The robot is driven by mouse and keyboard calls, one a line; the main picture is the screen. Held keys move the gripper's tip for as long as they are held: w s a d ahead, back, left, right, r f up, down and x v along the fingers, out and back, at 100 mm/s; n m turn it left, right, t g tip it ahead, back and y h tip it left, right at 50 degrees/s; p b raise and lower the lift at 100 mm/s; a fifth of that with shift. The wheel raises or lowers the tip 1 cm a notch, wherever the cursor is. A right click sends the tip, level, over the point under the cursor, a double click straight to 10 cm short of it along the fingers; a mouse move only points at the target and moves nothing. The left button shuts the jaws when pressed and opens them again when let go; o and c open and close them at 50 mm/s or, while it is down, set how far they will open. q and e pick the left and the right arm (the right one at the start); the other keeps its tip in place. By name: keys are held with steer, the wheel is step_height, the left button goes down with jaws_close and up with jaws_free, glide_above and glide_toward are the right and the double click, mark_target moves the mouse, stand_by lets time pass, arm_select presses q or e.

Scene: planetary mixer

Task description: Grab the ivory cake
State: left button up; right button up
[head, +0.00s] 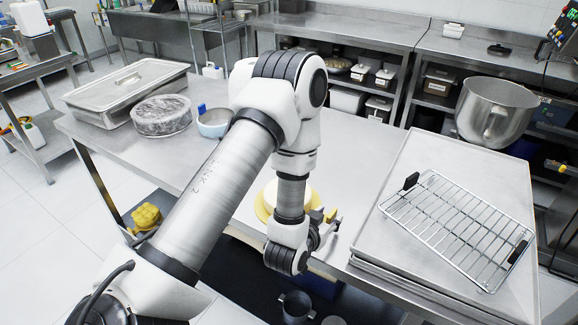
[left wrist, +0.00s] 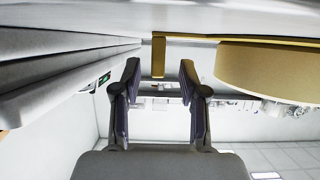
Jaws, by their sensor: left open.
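The ivory cake (head: 269,194) sits on a yellow board (head: 262,212) on the steel table, partly hidden behind my left arm in the head view. In the left wrist view the cake (left wrist: 270,72) is a pale yellow, round-sided block at the right, close to the gripper. A gold strip with a tab (left wrist: 158,56) shows above and between the fingers there. My left gripper (head: 328,226) is low by the table's front edge, just right of the cake. In the wrist view its two fingers (left wrist: 159,95) are apart, with nothing clearly clamped between them. My right gripper is out of view.
A wire cooling rack (head: 450,222) lies on stacked steel trays (head: 405,170) to the right. A mixing bowl (head: 495,110) stands behind them. A wrapped round item (head: 161,115), a small bowl (head: 214,123) and a lidded pan (head: 125,88) are at the left. The table behind the cake is clear.

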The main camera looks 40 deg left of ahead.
arm_select(q)
steer(key=shift+w+a+f, duration=0.1)
steer(key=shift+w+a, duration=0.05)
steer(key=shift+w, duration=0.45)
steer(key=shift+w+f, duration=0.1)
steer(key=shift+d, duration=0.2)
steer(key=shift+c, duration=0.6)
steer(key=shift+a, duration=0.1)
jaws_close()
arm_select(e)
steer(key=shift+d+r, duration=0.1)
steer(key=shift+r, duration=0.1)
